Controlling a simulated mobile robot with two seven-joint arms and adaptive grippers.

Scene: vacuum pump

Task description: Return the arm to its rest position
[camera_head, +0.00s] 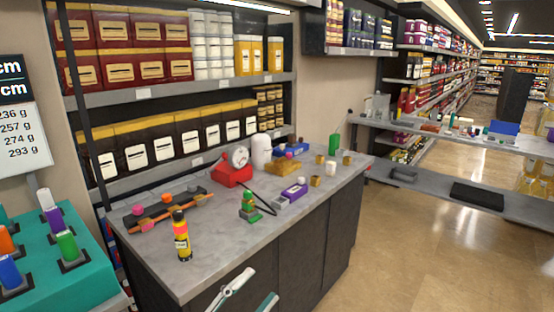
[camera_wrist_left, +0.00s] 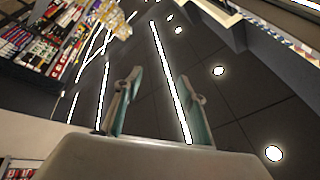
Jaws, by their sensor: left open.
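My left gripper (camera_head: 262,284) is at the bottom edge of the head view, in front of the grey counter (camera_head: 215,228). Its two pale and teal fingers are apart, with nothing visible between them. In the left wrist view the same gripper (camera_wrist_left: 160,75) points up toward the dark ceiling and its light strips, with empty space between the fingers. My right gripper does not show. A red device with a round gauge (camera_head: 232,174) stands on the counter, apart from the gripper. A green device with a black cord (camera_head: 250,207) stands nearer the counter's front edge.
A yellow and black bottle (camera_head: 182,240) stands near the counter's front left. A purple and grey device (camera_head: 291,195) and a white canister (camera_head: 261,152) stand further back. A teal rack (camera_head: 80,270) is at left. Stocked shelves (camera_head: 190,87) are behind. The floor (camera_head: 425,245) at right is clear.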

